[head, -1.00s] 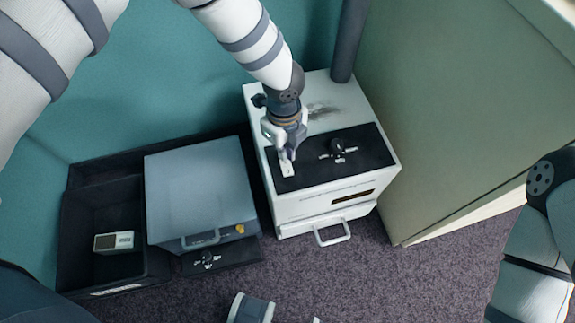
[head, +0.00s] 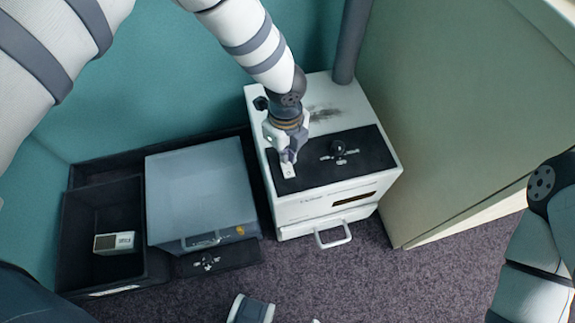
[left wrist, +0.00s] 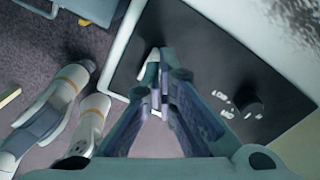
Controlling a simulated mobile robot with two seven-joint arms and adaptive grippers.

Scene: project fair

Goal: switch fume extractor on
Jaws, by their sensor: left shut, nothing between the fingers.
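The fume extractor (head: 325,208) is a white box with a black top panel, a drawer handle in front and a grey duct behind. Its dark knob (head: 338,148) with white labels is on the panel; the knob (left wrist: 246,102) also shows in the left wrist view. A small white switch plate (head: 288,171) lies at the panel's left side. My left gripper (head: 288,157) is shut and empty, pointing down with its tips at the plate. In the left wrist view its tips (left wrist: 157,98) partly cover the plate (left wrist: 151,66). Contact and switch position cannot be told.
A blue-grey box (head: 200,195) with a handle and a small dial stands left of the extractor. A black bin (head: 70,235) holds a small pale device (head: 114,243). A greenish panel (head: 450,130) stands close on the right. Carpet in front is partly free.

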